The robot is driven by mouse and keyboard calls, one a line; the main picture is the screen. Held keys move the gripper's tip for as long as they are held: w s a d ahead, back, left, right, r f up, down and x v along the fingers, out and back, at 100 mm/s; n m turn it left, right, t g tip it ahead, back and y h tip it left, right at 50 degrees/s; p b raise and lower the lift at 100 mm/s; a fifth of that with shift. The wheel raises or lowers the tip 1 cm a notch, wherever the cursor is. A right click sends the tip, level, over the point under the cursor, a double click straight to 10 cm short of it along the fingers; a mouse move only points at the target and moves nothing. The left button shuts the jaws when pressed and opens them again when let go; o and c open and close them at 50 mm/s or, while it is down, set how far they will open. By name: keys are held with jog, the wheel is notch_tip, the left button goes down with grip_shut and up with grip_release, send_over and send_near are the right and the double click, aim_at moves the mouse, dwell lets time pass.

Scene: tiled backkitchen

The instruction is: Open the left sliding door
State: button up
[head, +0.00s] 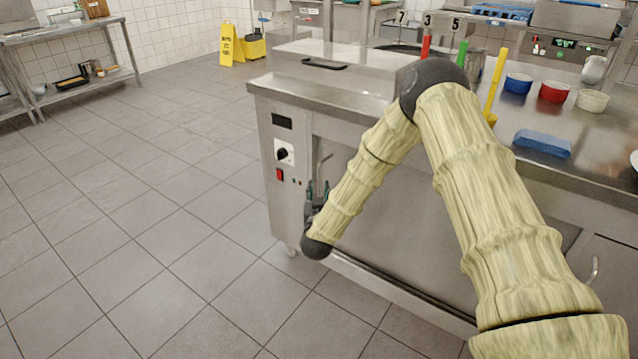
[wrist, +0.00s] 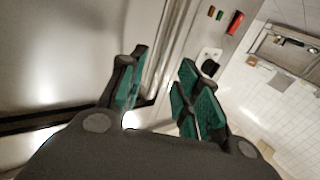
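The left sliding door (head: 400,215) is a flat steel panel in the front of the counter, right of the control panel. It looks shut, though my arm covers part of it. Its curved metal handle (head: 322,165) shows near its left edge. My gripper (head: 317,190) is in front of that edge, low and close to the handle. In the wrist view, my gripper (wrist: 160,92) has its green-padded fingers apart, with the door (wrist: 70,50) on the left. I see no handle clearly between the fingers and cannot tell whether they touch anything.
The control panel (head: 284,135) with a knob and red switch is just left of the door. Another handle (head: 594,270) is at the lower right. The tiled floor (head: 150,220) on the left is clear.

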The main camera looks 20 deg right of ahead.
aim_at(319, 182)
jog(key=shift+x, duration=2.95)
jog(key=shift+c, duration=0.5)
grip_shut()
